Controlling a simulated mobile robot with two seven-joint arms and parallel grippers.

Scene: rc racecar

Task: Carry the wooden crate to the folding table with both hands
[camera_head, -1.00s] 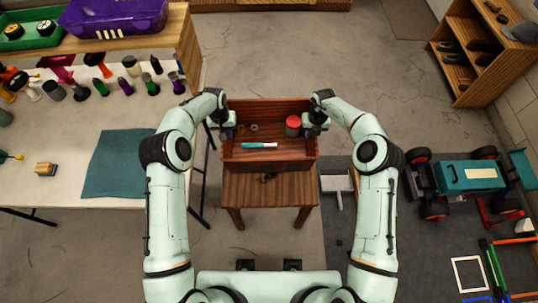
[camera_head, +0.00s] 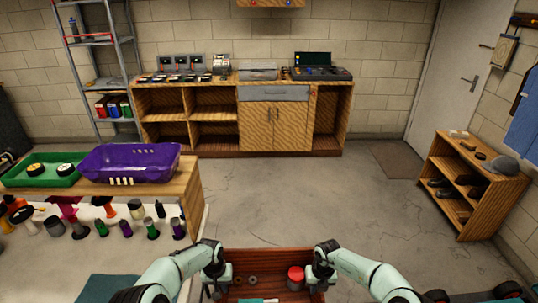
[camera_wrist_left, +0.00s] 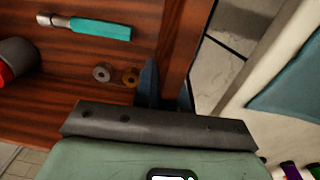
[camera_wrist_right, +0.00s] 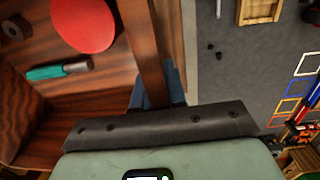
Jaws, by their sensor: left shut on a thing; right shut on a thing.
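The brown wooden crate (camera_head: 268,258) is at the bottom of the head view, between my two grippers. It holds a red-topped can (camera_head: 295,275), a teal-handled tool (camera_wrist_left: 100,28) and two small rings (camera_wrist_left: 102,73). My left gripper (camera_head: 218,278) is shut on the crate's left wall, seen close in the left wrist view. My right gripper (camera_head: 320,277) is shut on its right wall, also close in the right wrist view (camera_wrist_right: 157,88). The folding table (camera_head: 60,262) is left of the crate, pale-topped and partly out of frame. What lies under the crate is hidden.
Several bottles and tools stand on the table by a teal cloth (camera_head: 105,289). Behind them a wooden riser (camera_head: 185,180) bears a purple bin (camera_head: 130,162) and green tray (camera_head: 40,170). A low shelf (camera_head: 470,185) stands right. Open floor (camera_head: 300,200) lies ahead, before the workbench (camera_head: 240,117).

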